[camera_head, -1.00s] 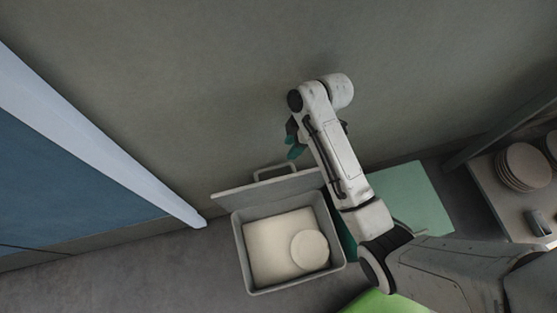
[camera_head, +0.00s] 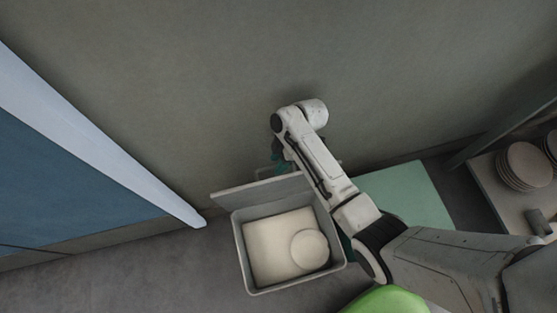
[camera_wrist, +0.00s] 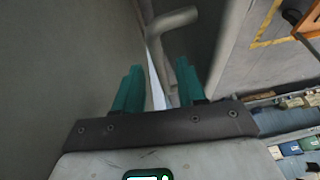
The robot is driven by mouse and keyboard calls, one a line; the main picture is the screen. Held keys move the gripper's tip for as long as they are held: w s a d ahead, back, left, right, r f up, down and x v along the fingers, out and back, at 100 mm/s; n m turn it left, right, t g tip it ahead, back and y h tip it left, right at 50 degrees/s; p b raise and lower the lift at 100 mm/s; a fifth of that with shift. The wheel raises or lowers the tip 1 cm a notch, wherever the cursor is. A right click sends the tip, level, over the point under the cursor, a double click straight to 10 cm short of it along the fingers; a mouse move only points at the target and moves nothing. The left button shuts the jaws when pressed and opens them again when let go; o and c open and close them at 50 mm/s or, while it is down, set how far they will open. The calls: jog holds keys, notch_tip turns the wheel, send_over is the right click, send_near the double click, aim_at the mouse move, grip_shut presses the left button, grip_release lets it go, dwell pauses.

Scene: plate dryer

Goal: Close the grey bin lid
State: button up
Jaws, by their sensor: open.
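The grey bin (camera_head: 244,262) stands open on the floor against the wall. Its lid (camera_head: 245,194) is upright along the back edge of the bin, with a bar handle (camera_head: 262,172) at its top edge. A round pale plate (camera_head: 309,250) lies inside the bin on a light-coloured bottom. My gripper (camera_head: 278,160) is behind the lid near the handle, partly hidden by my arm. In the wrist view, my gripper (camera_wrist: 158,82) has its two teal fingers apart and empty. The lid handle (camera_wrist: 172,22) shows just beyond and between the fingertips. I cannot tell whether they touch.
A green bin lid or box (camera_head: 408,195) is to the right of the grey bin. A shelf with stacked plates (camera_head: 522,167) stands at the far right. A blue panel with a white edge (camera_head: 70,190) is at the left.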

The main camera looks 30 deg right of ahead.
jog(key=shift+f, duration=0.15)
grip_shut()
dwell(0.4)
